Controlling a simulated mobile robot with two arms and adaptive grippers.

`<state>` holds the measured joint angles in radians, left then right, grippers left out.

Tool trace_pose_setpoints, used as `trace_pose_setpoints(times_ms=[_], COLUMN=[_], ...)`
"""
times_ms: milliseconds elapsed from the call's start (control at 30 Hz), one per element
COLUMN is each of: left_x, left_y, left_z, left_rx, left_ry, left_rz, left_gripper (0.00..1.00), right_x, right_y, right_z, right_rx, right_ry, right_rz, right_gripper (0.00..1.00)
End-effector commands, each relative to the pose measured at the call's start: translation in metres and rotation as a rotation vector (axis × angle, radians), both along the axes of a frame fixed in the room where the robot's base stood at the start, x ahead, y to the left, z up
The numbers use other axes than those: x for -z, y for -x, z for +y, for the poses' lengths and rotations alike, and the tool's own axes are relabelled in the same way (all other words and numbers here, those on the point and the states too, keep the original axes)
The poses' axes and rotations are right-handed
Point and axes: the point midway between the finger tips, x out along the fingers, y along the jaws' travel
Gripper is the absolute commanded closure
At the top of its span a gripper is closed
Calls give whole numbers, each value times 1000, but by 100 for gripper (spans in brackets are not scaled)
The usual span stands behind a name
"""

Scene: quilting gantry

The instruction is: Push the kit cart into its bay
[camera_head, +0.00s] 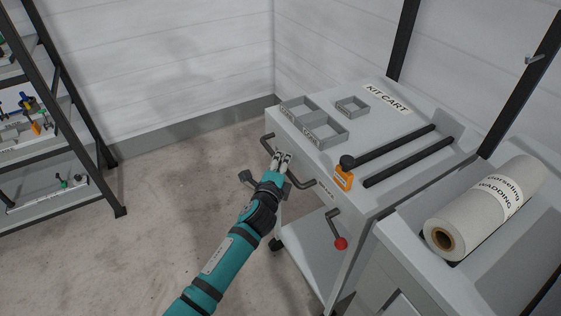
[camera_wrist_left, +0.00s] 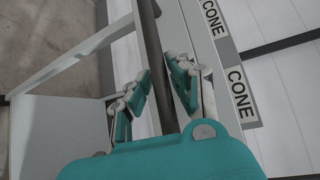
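The kit cart (camera_head: 335,165) is a grey wheeled cart with a "KIT CART" label on its top, standing near the corner of the white walls. Its dark handle (camera_head: 301,184) runs along the near left side. My left gripper (camera_head: 282,157) is at this handle. In the left wrist view, the dark handle bar (camera_wrist_left: 147,25) passes between the fingers (camera_wrist_left: 160,75), which close in on both its sides. The fingers hide part of the bar. No marked bay can be made out. My right gripper is out of view.
Grey trays (camera_head: 322,133), some labelled "CONE", an orange block (camera_head: 343,180) and two dark rails are on the cart top. A bench with a wadding roll (camera_head: 478,212) stands close right. Shelving (camera_head: 50,190) is left; floor between is clear.

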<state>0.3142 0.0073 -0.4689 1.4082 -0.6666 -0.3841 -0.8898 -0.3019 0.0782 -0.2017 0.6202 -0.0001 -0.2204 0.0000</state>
Motion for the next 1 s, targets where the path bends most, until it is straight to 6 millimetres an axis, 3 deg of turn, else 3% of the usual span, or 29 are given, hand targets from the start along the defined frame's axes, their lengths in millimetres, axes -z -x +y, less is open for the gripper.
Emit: trace_pose_setpoints(times_ms=[33, 100, 400, 533, 1000], left_x=[-1, -1, -3, -4, -16], left_y=[0, -1, -1, 8, 97], left_z=[1, 1, 2, 4, 19], left_rx=[-1, -1, -3, -3, -1], left_ry=[-1, -2, -3, -3, -3], left_rz=[-1, -3, -6, -7, -5], left_gripper=[71, 62, 62, 62, 62], right_x=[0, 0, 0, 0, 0], right_y=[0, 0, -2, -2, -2], right_z=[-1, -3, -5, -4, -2], right_rx=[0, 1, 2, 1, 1], right_ry=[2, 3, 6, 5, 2], right_rz=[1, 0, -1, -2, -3], right_gripper=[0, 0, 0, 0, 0])
